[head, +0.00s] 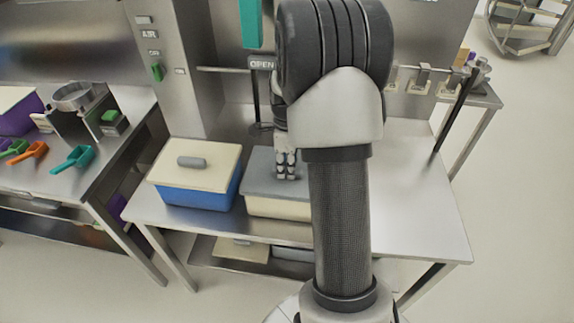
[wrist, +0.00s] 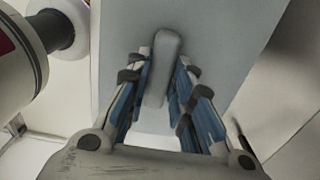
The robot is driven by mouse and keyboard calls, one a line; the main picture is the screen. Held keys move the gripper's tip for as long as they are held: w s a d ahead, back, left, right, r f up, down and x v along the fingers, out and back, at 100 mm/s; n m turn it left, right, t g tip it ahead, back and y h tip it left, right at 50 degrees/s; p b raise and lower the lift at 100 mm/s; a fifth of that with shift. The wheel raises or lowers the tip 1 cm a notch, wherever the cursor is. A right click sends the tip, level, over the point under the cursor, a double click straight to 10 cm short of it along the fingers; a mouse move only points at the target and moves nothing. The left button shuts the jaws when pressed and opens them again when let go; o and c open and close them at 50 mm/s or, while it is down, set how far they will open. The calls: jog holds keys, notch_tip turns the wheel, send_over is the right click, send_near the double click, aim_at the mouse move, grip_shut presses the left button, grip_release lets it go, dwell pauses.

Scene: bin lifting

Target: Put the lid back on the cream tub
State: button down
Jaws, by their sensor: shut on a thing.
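The cream tub (head: 278,207) stands on the steel table, right of the blue tub. Its grey lid (head: 258,172) lies over the top of it in the head view. I cannot tell whether the lid is fully seated or just above the rim. My gripper (head: 286,174) points down at the lid and is shut on its grey handle. In the wrist view the handle (wrist: 166,50) runs between the two fingers, with the flat grey lid (wrist: 222,40) beyond. My arm hides the right part of the tub and lid.
The blue tub (head: 195,195) with a cream lid (head: 200,165) stands close on the left. A vertical pole rises behind the tubs. The table (head: 415,215) is clear on the right. Coloured scoops (head: 74,158) lie on the left bench. More lids rest on the lower shelf.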

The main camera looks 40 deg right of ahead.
dwell(0.4)
jog(key=c, duration=1.3)
grip_release()
jog(key=o, duration=0.5)
jog(key=shift+o, duration=0.2)
jog(key=shift+r, duration=0.1)
